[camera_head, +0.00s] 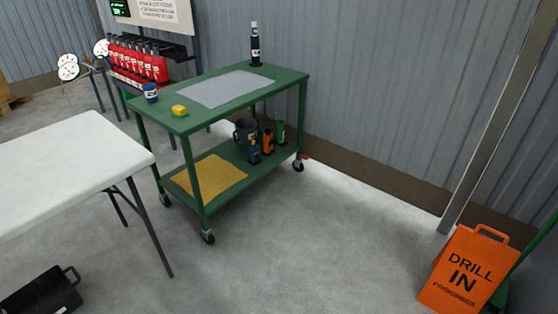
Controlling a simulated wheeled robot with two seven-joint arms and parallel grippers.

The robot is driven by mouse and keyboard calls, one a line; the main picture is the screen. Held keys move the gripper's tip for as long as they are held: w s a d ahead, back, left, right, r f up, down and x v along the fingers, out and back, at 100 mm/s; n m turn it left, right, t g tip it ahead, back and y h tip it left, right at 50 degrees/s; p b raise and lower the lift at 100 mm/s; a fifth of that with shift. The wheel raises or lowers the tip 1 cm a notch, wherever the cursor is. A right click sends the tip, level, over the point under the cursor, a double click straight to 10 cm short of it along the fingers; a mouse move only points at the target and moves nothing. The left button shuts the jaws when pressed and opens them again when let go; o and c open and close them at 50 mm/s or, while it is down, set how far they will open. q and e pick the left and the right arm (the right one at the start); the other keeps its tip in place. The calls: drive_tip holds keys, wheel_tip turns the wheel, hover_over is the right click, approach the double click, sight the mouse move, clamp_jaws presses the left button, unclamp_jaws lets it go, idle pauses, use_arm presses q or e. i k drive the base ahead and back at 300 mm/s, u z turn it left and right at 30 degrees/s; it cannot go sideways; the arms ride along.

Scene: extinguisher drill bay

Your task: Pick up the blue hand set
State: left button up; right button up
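A small upright blue item (254,152), which looks like the blue hand set, stands on the lower shelf of the green cart (214,186). It is dark with blue parts, and its details are too small to make out. An orange one (267,142) and a green one (280,132) of similar shape stand close to its right. A dark grey mug-like container (243,131) stands just behind it. The cart's upper shelf overhangs them. Neither of my grippers is in view.
An orange sign (463,270) stands right. Floor between is clear.

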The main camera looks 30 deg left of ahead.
sight(255, 157)
drive_tip(key=z, duration=0.05)
drive_tip(key=i, duration=2.1)
drive_tip(key=u, duration=0.9)
drive_tip(key=i, duration=1.35)
drive_tip(key=u, duration=1.75)
drive_tip(key=i, duration=0.5)
drive_tip(key=u, duration=0.4)
